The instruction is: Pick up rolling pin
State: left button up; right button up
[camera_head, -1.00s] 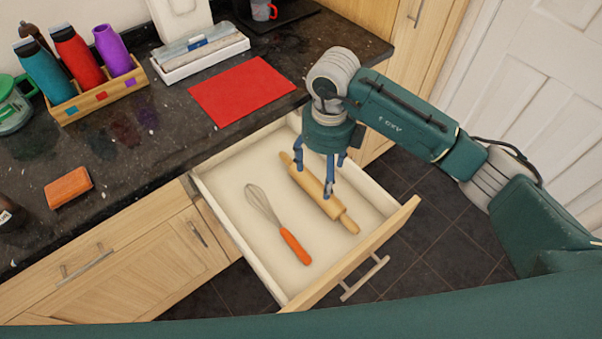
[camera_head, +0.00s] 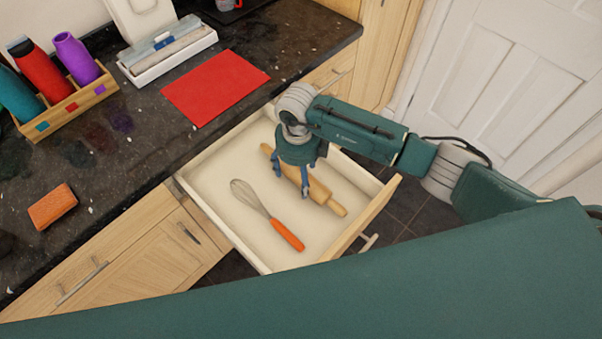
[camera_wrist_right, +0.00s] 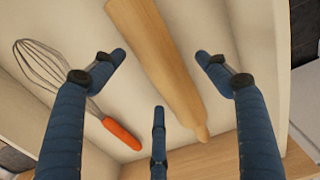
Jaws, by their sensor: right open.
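The wooden rolling pin (camera_head: 322,192) lies in an open drawer (camera_head: 212,215), slanting from back left to front right. In the right wrist view the rolling pin (camera_wrist_right: 160,60) lies between the spread blue fingers, with one handle toward the drawer front. My right gripper (camera_head: 300,178) is open and empty, pointing down into the drawer over the pin. It hides part of the pin's middle in the head view. In the wrist view the gripper (camera_wrist_right: 165,75) shows no finger closed on the pin. My left gripper is not in view.
A whisk with an orange handle (camera_head: 286,236) lies in the drawer, left of the pin. The drawer walls surround both. A dark granite counter (camera_head: 140,160) holds a red mat (camera_head: 215,87), a bottle rack (camera_head: 68,108) and an orange-brown block (camera_head: 52,206).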

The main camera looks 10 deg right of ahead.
jog(key=shift+f, duration=0.4)
jog(key=shift+c, duration=0.5)
jog(key=c, duration=1.3)
jog(key=shift+c, duration=0.7)
jog(key=shift+r, duration=0.15)
